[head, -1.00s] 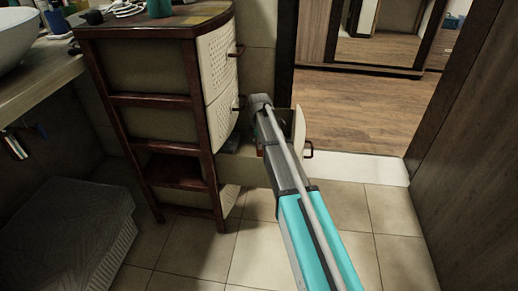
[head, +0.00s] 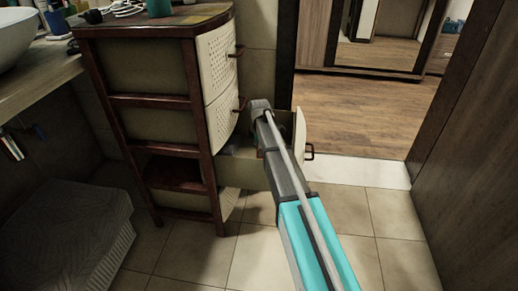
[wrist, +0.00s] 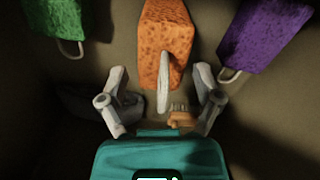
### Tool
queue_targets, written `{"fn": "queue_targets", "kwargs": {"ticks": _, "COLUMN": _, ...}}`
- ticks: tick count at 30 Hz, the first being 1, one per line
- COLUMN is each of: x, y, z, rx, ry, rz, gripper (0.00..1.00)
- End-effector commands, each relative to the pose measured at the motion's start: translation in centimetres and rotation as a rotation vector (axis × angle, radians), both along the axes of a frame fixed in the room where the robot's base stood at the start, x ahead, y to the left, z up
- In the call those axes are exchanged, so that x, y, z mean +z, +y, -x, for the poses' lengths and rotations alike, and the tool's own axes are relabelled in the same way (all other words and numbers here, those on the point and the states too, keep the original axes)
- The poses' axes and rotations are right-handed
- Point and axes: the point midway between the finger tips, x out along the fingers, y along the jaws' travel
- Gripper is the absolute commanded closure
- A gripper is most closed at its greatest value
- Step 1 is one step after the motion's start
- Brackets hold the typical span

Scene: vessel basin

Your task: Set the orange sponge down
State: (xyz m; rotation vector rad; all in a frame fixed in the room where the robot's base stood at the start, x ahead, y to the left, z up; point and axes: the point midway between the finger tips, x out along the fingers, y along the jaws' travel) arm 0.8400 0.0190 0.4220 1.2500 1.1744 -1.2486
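The orange sponge (wrist: 165,40) is a rough block with a white cord loop, at the top middle of the wrist view. My gripper (wrist: 161,72) shows its two grey fingers spread wide, left and right of the sponge's lower end and loop. I see a gap between each finger and the sponge, so it is not gripped. It appears to lie over the drab floor of the open drawer. In the head view the drawer (head: 299,140) is pulled out low on the cabinet; my arm reaches over it and hides the sponge and fingers.
A green sponge (wrist: 55,15) lies to the left and a purple sponge (wrist: 265,35) to the right, both with loops. A small orange-brown item (wrist: 180,117) and a dark shape (wrist: 85,102) lie nearer. The cabinet (head: 150,70) stands left of the drawer.

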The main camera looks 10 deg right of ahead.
Motion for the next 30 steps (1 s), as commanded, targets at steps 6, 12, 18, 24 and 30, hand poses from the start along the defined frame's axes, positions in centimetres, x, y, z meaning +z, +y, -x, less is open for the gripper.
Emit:
{"fn": "queue_targets", "kwargs": {"ticks": 6, "x": 0.0, "y": 0.0, "z": 0.0, "rx": 0.0, "ry": 0.0, "rz": 0.0, "gripper": 0.1}}
{"fn": "queue_targets", "kwargs": {"ticks": 12, "x": 0.1, "y": 0.0, "z": 0.0, "rx": 0.0, "ry": 0.0, "rz": 0.0, "gripper": 0.1}}
{"fn": "queue_targets", "kwargs": {"ticks": 18, "x": 0.6, "y": 0.0, "z": 0.0, "rx": 0.0, "ry": 0.0, "rz": 0.0, "gripper": 0.1}}
{"fn": "queue_targets", "kwargs": {"ticks": 24, "x": 1.9, "y": 0.0, "z": 0.0, "rx": 0.0, "ry": 0.0, "rz": 0.0, "gripper": 0.1}}
{"fn": "queue_targets", "kwargs": {"ticks": 30, "x": 3.6, "y": 0.0, "z": 0.0, "rx": 0.0, "ry": 0.0, "rz": 0.0, "gripper": 0.1}}
